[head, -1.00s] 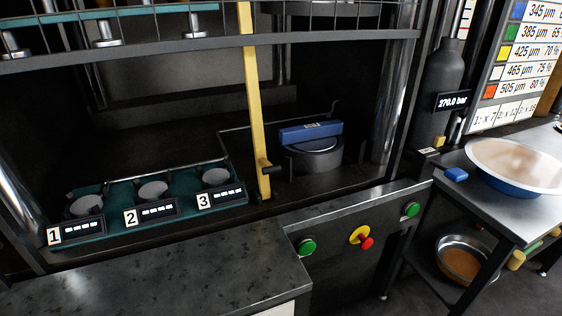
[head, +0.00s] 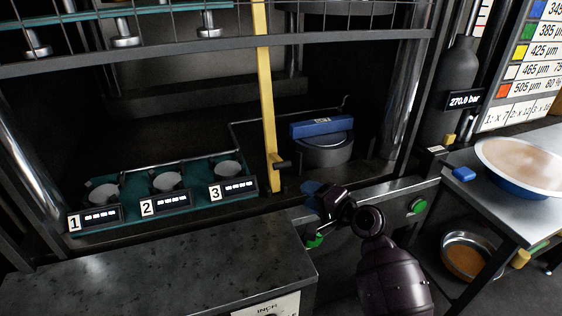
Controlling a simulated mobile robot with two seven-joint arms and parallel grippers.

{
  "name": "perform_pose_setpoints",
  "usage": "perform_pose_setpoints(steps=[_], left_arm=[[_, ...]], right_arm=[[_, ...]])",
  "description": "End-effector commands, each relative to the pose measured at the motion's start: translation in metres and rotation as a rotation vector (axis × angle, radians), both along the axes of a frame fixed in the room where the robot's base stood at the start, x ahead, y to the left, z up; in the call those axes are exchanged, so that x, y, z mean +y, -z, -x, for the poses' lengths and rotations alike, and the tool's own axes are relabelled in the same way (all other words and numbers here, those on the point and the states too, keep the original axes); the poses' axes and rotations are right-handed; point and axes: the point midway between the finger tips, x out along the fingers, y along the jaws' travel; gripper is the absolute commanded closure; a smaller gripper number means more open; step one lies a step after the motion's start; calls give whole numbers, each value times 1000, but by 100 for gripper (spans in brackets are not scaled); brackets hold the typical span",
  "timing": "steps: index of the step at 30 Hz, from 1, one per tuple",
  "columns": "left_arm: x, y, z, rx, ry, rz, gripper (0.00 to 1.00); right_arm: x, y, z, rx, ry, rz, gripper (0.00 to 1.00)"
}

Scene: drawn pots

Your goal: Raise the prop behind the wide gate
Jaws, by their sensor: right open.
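The bar's top runs out of the picture. Its lower end stands by the press bed, with a small dark peg (head: 281,162) sticking out to the right. My right gripper (head: 316,192) is open, below and to the right of the bar's foot, in front of the press and apart from the bar. My left gripper is not in view.
A blue block (head: 322,127) lies on a round dark die behind the bar. A teal tray (head: 130,222) with three numbered cups is at left. A dark counter (head: 160,270) is in front. A side table with a wide bowl (head: 520,166) stands at right.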

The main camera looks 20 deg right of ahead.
Motion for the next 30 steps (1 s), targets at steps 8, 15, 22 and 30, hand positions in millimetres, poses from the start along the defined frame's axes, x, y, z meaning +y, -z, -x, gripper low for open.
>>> perform_pose_setpoints(steps=[8, 15, 22, 30], left_arm=[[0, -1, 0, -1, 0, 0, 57], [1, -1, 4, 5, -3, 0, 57], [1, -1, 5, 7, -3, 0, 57], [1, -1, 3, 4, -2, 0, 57]], right_arm=[[-6, -27, -36, -49, 55, -224, 54], [6, -27, -61, -49, 52, -226, 54], [23, -25, -97, -49, 52, -224, 54], [36, -22, -125, -47, 53, -222, 54]])
